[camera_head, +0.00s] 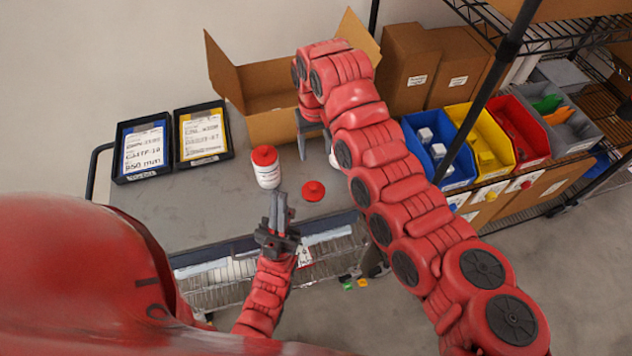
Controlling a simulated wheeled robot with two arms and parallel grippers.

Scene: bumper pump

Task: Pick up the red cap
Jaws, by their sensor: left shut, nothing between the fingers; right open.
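A loose red cap (313,191) lies on the grey cart top (215,205). A white bottle (267,175) with a red top stands upright to its left. My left gripper (281,197) is shut and empty, to the left of the loose cap and in front of the bottle, apart from the cap in the picture. My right gripper (316,146) is open, pointing down in front of the cardboard box, farther back than the cap. A white object beside it is mostly hidden by my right arm.
An open cardboard box (237,84) stands at the back of the cart. Two black-framed trays with labels (202,134) sit at the left. Blue, yellow and red bins (478,140) and a wire rack stand at the right. The cart top between trays and bottle is clear.

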